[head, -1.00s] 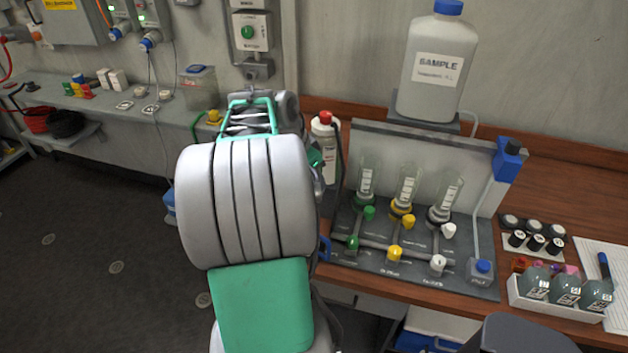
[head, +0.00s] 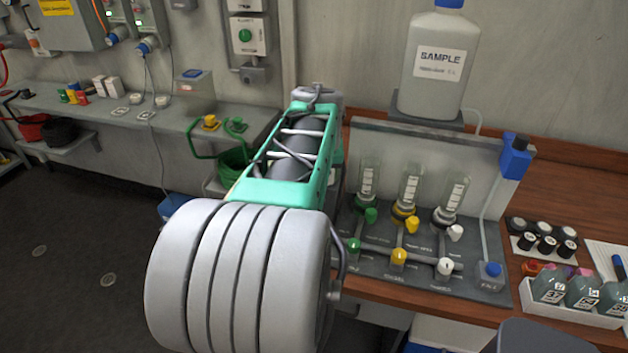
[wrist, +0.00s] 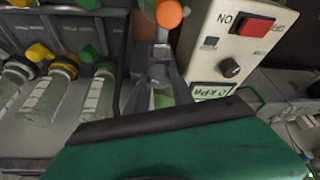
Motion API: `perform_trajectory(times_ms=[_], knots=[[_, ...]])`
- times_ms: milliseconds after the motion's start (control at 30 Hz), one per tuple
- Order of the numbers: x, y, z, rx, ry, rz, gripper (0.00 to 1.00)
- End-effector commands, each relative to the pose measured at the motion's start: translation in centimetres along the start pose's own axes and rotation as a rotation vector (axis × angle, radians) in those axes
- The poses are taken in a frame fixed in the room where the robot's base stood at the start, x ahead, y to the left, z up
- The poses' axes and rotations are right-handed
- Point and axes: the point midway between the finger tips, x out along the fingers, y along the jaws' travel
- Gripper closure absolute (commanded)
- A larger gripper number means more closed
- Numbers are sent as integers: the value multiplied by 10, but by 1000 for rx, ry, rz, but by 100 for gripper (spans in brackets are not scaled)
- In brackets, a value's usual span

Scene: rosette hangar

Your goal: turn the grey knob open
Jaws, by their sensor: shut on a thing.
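In the wrist view my gripper (wrist: 159,84) shows as grey fingers reaching up past the dark edge of my green wrist. The fingers are shut on a small grey piece, which looks like the grey knob (wrist: 158,72). The fingers cover part of it, and its turn angle cannot be read. In the head view my arm hides the gripper and this knob.
A white box (wrist: 205,45) with a red switch (wrist: 252,26) and a dark dial (wrist: 229,67) stands right of the fingers. An orange round part (wrist: 168,13) is just beyond them. The valve panel (head: 385,262) carries green, yellow and white knobs beside glass tubes.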

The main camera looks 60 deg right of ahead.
Motion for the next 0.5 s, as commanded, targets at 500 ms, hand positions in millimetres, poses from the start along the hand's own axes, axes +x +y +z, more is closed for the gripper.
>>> perform_trajectory(times_ms=[500], knots=[[-1, 3, -1, -350, -1, -145, 100]])
